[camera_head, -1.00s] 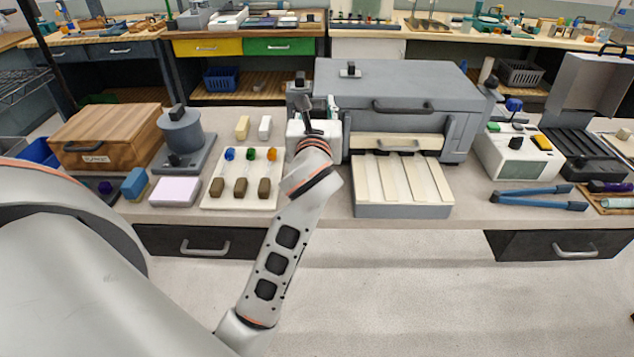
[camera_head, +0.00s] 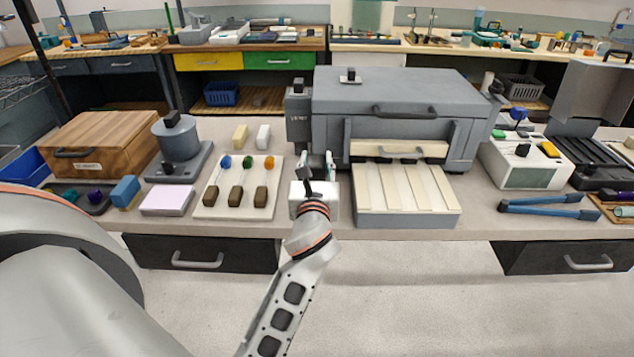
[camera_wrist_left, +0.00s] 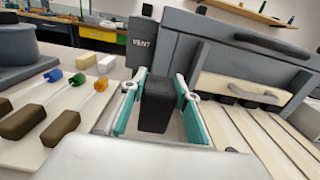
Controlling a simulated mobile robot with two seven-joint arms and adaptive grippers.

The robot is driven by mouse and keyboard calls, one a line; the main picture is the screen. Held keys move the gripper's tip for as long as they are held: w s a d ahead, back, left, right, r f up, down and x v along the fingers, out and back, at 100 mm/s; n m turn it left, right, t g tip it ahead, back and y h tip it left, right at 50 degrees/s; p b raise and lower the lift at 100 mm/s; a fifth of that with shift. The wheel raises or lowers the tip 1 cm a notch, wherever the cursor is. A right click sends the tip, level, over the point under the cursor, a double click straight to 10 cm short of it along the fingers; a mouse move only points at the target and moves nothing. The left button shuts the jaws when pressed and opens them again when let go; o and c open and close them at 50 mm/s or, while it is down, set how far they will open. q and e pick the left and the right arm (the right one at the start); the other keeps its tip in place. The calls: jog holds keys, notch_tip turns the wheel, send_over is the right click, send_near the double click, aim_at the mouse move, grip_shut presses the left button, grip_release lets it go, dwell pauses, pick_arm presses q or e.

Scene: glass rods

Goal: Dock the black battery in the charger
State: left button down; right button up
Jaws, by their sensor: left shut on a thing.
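My left gripper (camera_head: 318,168) is above the front part of the bench, left of the slatted tray. In the left wrist view its teal fingers (camera_wrist_left: 156,108) are shut on an upright black block, the black battery (camera_wrist_left: 157,104). The battery is hard to make out in the head view. A white box with a dark front panel (camera_head: 523,172), probably the charger, stands at the right of the bench. It has green, black and yellow pieces on top; I cannot tell its slots. My right gripper is not in view.
A large grey chest (camera_head: 395,95) marked VENT at its left stands behind the gripper. The slatted tray (camera_head: 407,218) and blue-handled pliers (camera_head: 548,208) lie toward the white box. A white board (camera_head: 212,204) with several dark-handled rods lies left.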

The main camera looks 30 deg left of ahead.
pick_arm(q)
jog(key=shift+f+b, duration=0.95)
jog(key=shift+f, duration=1.75)
jog(key=c, duration=1.5)
grip_release()
